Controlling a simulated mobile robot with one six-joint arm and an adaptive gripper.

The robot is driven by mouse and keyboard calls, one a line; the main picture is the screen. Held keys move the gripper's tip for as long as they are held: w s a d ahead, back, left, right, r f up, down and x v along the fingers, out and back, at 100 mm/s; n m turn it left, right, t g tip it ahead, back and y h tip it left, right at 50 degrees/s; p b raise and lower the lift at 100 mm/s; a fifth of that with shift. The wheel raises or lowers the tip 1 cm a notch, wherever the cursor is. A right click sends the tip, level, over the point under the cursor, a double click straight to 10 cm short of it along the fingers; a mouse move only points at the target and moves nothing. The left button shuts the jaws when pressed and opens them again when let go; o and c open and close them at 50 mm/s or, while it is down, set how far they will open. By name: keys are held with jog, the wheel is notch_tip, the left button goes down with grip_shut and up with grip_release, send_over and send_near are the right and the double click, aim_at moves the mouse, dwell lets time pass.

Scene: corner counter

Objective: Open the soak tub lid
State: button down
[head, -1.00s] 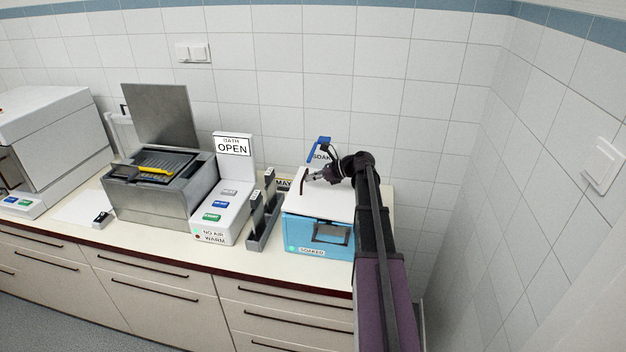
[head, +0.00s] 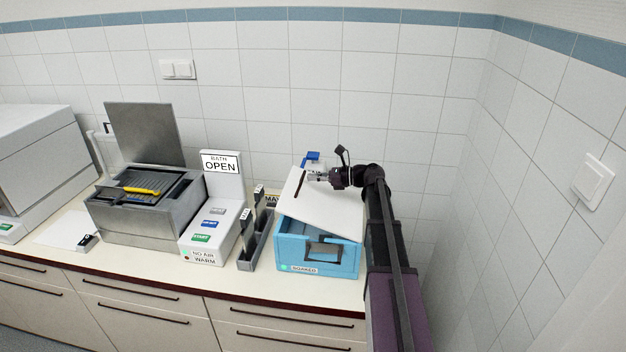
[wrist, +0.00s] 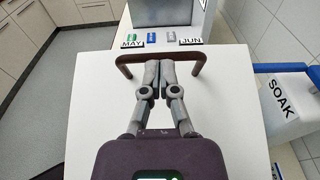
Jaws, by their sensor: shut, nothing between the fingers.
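The soak tub (head: 292,256) is a light blue box labelled SOAKED at the right end of the counter. My gripper (head: 308,176) is at the lid's brown bar handle (head: 300,186). In the wrist view the handle (wrist: 190,57) crosses the lid (wrist: 100,110) and my gripper's fingertips (wrist: 159,66) are together, under or against its bar. Nothing is between the fingers. The exact contact with the handle cannot be told.
A metal bath (head: 140,215) with its lid up stands left, beside a white control box (head: 212,235) with an OPEN sign. A grey rack (head: 256,240) stands close left of the tub. A blue-armed SOAK stand (wrist: 285,95) is beside the lid. Tiled walls close off the back and right.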

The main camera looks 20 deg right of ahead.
jog(key=r+p, duration=0.1)
jog(key=s+d+r+p, duration=0.1)
jog(key=shift+s+d+r, duration=0.1)
jog(key=shift+d+r, duration=0.15)
jog(key=shift+r, duration=0.05)
dwell(1.3)
